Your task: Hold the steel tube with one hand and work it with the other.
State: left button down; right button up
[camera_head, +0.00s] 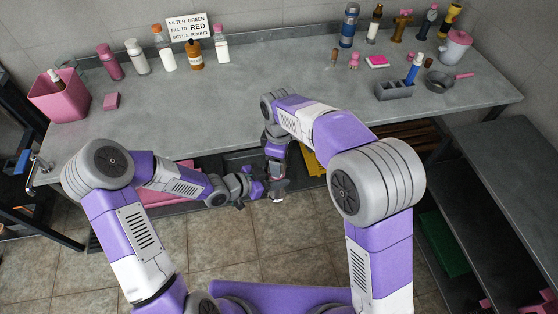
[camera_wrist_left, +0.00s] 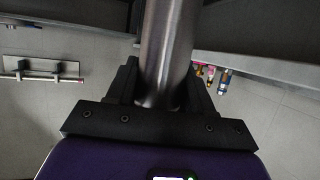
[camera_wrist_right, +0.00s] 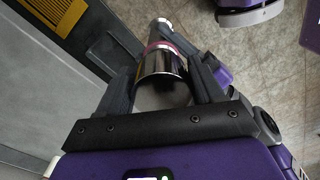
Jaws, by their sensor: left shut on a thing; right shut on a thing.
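The steel tube (camera_wrist_left: 168,50) is a shiny grey cylinder. In the left wrist view it runs up and away from between the jaws of my left gripper (camera_wrist_left: 168,92), which is shut on it. In the right wrist view the tube (camera_wrist_right: 160,66) has a pink band and a bright far end, and the jaws of my right gripper (camera_wrist_right: 163,88) are shut around its near part. In the head view my left gripper (camera_head: 258,188) and right gripper (camera_head: 277,170) meet low in front of the bench, hiding most of the tube.
The grey bench (camera_head: 270,80) lies behind my arms. Bottles, a sign (camera_head: 188,27) and a pink bin (camera_head: 60,95) stand at its back and left. Tiled floor lies below the grippers.

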jog(key=shift+f, duration=0.1)
jog(key=shift+f, duration=0.85)
jog(key=shift+f, duration=0.55)
jog(key=o, duration=1)
jog(key=shift+r, duration=0.1)
jog(key=shift+r, duration=2.2)
